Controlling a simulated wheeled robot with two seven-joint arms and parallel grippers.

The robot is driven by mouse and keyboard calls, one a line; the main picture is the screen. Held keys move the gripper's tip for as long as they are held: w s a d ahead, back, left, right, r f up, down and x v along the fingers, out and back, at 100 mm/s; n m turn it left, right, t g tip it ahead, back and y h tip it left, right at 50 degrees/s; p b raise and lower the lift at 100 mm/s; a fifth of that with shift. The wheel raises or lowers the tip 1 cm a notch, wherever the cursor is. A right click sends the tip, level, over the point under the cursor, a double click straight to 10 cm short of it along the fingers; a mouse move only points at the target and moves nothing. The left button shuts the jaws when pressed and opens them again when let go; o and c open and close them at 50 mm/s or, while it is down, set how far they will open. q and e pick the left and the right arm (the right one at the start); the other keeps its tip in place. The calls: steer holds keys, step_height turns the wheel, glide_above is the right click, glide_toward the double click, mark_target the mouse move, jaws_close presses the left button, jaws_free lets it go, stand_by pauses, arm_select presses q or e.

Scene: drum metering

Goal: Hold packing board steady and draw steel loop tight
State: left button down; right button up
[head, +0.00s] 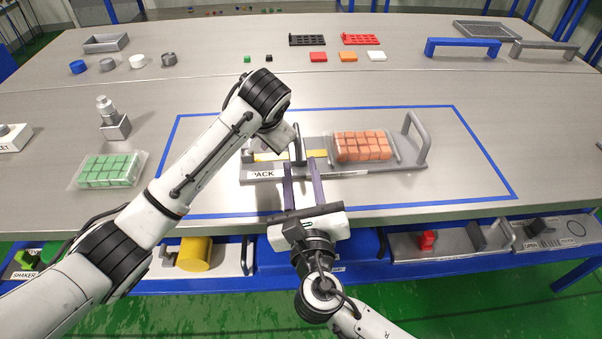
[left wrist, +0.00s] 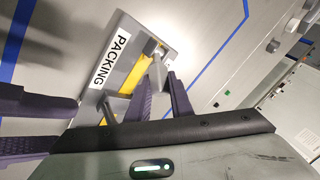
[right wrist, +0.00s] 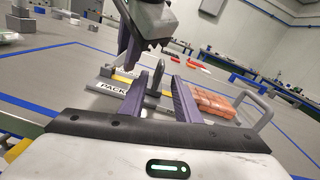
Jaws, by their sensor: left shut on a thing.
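The grey packing board (head: 375,172), labelled PACK in the head view, lies within the blue outline. A loop-shaped handle (head: 415,138) rises at its right end; I cannot tell whether this is the steel loop. A grey upright (right wrist: 157,76) stands near the board's left part. My left gripper (left wrist: 162,78) comes down over that left part, its fingers shut on a grey part of the board, mostly hidden. My right gripper (head: 302,167) points at the board from the front. Its fingers are apart, with the upright between them in the right wrist view.
A block of orange cubes (head: 362,146) sits on the board's right half, beside yellow strips (head: 317,154). A bag of green cubes (head: 108,171) lies at left. The mat's right side is clear.

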steer(key=shift+s, duration=0.3)
